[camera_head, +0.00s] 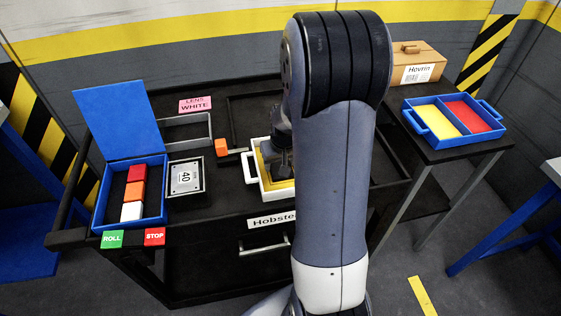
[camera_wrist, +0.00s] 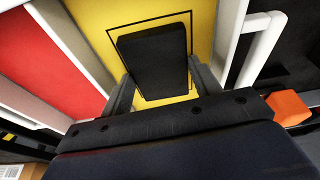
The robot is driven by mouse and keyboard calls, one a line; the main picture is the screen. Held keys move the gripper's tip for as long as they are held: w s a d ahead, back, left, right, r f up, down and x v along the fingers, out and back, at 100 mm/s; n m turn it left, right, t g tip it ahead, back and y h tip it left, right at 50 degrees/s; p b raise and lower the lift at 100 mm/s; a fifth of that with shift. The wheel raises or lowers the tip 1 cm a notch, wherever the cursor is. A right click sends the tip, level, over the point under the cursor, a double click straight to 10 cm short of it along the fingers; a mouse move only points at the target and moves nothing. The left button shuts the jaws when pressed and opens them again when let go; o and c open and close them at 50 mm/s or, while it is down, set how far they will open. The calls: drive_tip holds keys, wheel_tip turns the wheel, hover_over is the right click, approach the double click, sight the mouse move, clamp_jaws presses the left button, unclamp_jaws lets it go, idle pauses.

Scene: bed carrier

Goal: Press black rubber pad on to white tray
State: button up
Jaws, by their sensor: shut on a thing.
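The white tray (camera_head: 249,164) sits on the black cart top, partly hidden behind my arm. In the wrist view its white wall (camera_wrist: 230,32) and side handle (camera_wrist: 262,50) show, with a yellow floor (camera_wrist: 205,18) and a red floor beside it. The black rubber pad (camera_wrist: 153,58) is between the fingers of my gripper (camera_wrist: 160,88), which is shut on it. The pad lies over a thin black outline on the yellow floor, slightly askew to it. I cannot tell whether it touches the floor. In the head view my gripper (camera_head: 281,165) points down into the tray.
An orange block (camera_head: 222,147) stands left of the tray. A silver box marked 40 (camera_head: 186,177) and an open blue box (camera_head: 98,205) with coloured cubes are further left. A blue tray (camera_head: 424,130) and a Hovrin box (camera_head: 412,62) stand on the right table.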

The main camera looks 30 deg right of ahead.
drive_tip(key=o, duration=0.9)
drive_tip(key=shift+o, duration=0.2)
drive_tip(key=v, duration=1)
drive_tip(key=shift+r+p, duration=0.3)
drive_tip(key=shift+r, duration=0.05)
